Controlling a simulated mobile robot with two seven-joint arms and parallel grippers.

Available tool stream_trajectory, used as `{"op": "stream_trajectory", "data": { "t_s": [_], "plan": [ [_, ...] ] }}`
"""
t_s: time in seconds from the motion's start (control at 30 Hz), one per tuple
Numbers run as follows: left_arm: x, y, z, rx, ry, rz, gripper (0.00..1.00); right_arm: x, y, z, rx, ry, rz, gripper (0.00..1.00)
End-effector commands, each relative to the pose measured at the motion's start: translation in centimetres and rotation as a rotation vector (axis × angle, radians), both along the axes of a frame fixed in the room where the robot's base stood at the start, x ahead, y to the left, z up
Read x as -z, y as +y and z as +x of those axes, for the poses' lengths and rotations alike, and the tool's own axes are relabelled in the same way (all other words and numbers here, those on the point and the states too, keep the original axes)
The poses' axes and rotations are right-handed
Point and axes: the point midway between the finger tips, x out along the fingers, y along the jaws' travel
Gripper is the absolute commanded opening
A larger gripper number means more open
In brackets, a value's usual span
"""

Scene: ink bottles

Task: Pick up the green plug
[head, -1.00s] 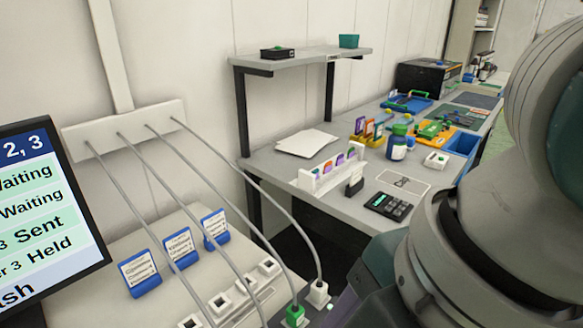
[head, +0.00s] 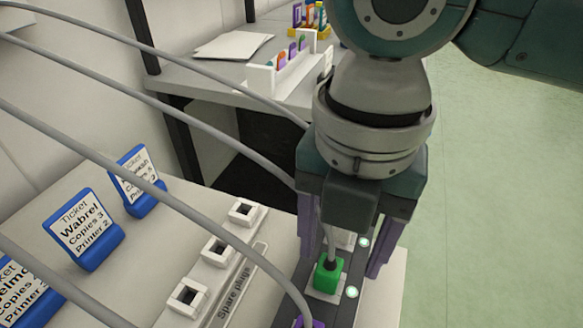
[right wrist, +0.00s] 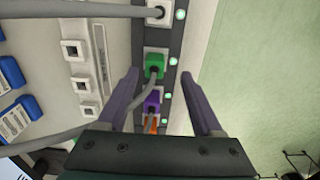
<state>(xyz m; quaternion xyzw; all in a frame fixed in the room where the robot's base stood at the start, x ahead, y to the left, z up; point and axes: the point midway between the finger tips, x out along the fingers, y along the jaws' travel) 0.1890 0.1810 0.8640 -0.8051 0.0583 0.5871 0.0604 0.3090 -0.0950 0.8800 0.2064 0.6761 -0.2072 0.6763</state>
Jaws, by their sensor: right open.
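The green plug (head: 328,275) sits upright in a socket of the dark strip, with a grey cable rising from its top. My right gripper (head: 342,262) points down over the strip in the head view, its two purple fingers apart and empty. In the right wrist view the green plug (right wrist: 154,67) shows between the open fingertips (right wrist: 160,76), nearer the left one. No finger visibly touches it. A purple plug (right wrist: 152,102) and an orange plug (right wrist: 150,122) sit in the same strip. My left gripper is not in view.
A spare plugs strip (head: 217,249) with square sockets lies left of the dark strip. Blue ticket stands (head: 84,230) are farther left. Grey cables cross the view from the left. A desk with a white rack (head: 283,65) is behind. Green floor is open at right.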

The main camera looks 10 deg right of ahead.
Motion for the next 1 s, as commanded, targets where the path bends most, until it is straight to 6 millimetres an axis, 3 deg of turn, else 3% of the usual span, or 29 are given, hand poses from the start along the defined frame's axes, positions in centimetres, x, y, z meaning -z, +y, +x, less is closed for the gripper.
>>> {"op": "stream_trajectory", "data": {
  "t_s": [0.23, 0.57, 1.0],
  "plan": [
    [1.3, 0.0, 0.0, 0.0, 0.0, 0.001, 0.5, 4.0, 0.5, 0.2, 0.0, 0.002, 0.0, 0.68],
    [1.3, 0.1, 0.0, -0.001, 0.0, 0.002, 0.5, 4.6, 0.5, 0.3, -0.001, -0.001, 0.0, 0.66],
    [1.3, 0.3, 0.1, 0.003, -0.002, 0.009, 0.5, 4.5, 0.5, 0.3, 0.0, -0.001, 0.0, 0.17]
  ]
}}
